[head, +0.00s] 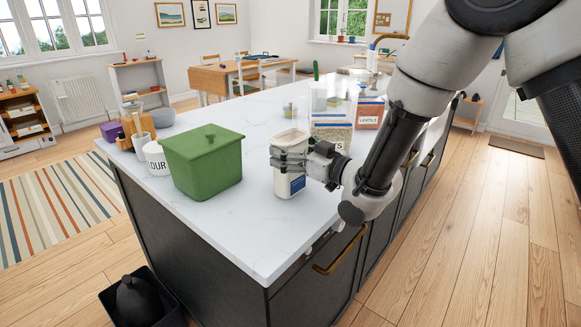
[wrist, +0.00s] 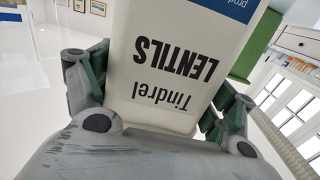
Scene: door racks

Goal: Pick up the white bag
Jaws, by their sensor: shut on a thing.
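The white bag (head: 291,185) stands upright near the front right part of the white counter, with a blue patch low on its side. My gripper (head: 289,160) is shut around its upper part, reaching in from the right. In the wrist view the white bag (wrist: 175,65) fills the middle, with upside-down print reading "Tindrel LENTILS" and a blue patch at the top. The fingers of my gripper (wrist: 160,100) press on both its sides. I cannot tell whether its base touches the counter.
A green lidded box (head: 202,165) stands left of the bag. Clear containers (head: 331,125) and a lentil container (head: 369,114) stand behind it. A white flour jar (head: 156,158) is further left. The counter's front corner (head: 250,250) is bare.

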